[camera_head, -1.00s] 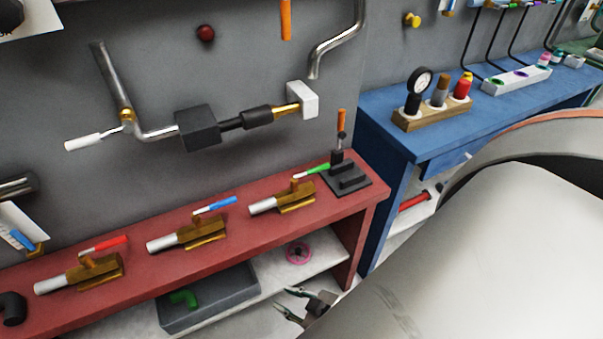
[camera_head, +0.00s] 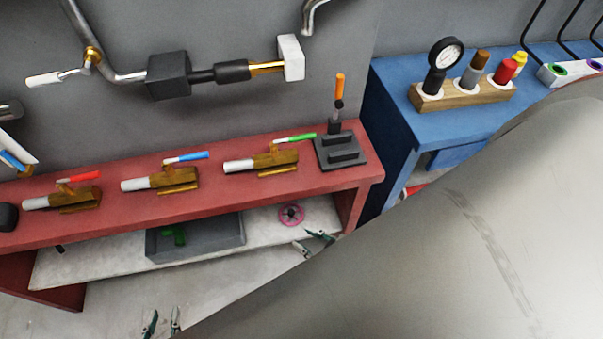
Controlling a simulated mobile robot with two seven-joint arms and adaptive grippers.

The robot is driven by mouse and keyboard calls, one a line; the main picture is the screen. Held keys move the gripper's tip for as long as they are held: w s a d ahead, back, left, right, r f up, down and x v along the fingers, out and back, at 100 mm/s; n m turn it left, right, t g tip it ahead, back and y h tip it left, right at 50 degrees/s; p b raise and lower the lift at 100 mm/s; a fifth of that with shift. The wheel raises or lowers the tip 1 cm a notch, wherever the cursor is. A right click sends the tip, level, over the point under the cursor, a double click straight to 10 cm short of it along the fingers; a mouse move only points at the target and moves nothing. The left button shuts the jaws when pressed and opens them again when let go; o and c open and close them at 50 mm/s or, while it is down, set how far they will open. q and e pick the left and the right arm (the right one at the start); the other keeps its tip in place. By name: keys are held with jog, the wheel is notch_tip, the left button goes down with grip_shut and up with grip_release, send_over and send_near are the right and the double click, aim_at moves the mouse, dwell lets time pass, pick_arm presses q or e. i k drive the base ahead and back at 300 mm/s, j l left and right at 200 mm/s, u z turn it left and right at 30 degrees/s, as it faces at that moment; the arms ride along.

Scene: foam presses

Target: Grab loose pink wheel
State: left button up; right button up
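The pink wheel (camera_head: 291,215), a small ring with a dark centre, lies on the white lower shelf (camera_head: 100,268) under the red bench. My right gripper (camera_head: 312,243) is open just in front of the wheel, slightly to its right, with its two fingertips apart. It looks empty, and I cannot tell its exact gap to the wheel. My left gripper (camera_head: 162,322) is open and empty at the bottom edge of the view, over the floor and well left of the wheel. My large pale arm link hides the lower right.
A grey bin (camera_head: 195,243) with a green part (camera_head: 175,236) stands on the shelf left of the wheel. The red bench (camera_head: 215,198) above carries several brass valves and a dark stand (camera_head: 340,153). Its right end panel is close to the wheel. A blue table (camera_head: 395,110) stands right.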

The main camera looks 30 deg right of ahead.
aim_at(291, 213)
jog(key=k+l, duration=0.1)
jog(key=l, duration=0.85)
jog(key=k+l, duration=0.15)
jog(key=l, duration=0.8)
jog(key=k+l, duration=0.15)
jog(key=l, duration=0.35)
jog(key=u, duration=0.05)
